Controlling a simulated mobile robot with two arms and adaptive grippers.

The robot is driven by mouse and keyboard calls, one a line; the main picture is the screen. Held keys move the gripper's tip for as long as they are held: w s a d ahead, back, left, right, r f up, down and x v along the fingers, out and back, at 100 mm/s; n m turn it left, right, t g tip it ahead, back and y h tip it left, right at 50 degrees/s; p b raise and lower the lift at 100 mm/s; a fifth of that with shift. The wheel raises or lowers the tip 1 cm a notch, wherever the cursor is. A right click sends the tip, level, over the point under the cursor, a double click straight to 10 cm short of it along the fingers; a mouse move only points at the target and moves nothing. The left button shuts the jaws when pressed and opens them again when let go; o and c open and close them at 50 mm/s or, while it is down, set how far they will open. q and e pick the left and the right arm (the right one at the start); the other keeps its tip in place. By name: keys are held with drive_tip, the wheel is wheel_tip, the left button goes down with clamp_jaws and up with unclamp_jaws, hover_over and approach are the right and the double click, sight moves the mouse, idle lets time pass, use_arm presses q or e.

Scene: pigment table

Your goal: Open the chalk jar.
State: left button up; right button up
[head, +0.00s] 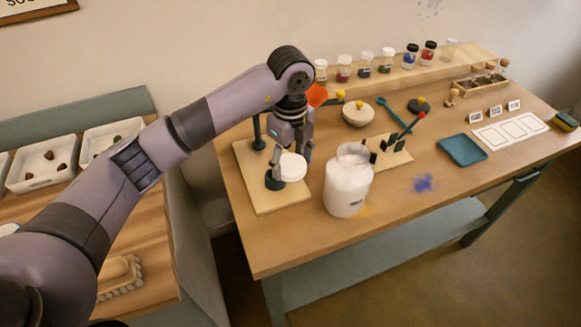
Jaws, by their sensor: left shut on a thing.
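The chalk jar (346,187), a large whitish jar with pale contents, stands upright near the front edge of the wooden table. Its mouth shows at the top with no lid on it. My left gripper (291,163) is shut on a round white lid (293,168), left of the jar and apart from it. The lid is held over a wooden base board (270,206). My right gripper is not in view.
A blue tray (462,150) lies right. Small jars line the back shelf. Blue powder (423,183) marks the table.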

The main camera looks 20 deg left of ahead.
sight(290, 164)
use_arm(q)
wheel_tip(290, 164, down, 3)
drive_tip(key=shift+f, duration=0.1)
drive_tip(key=shift+f, duration=0.45)
drive_tip(key=o, duration=1.3)
drive_tip(key=shift+r, duration=0.15)
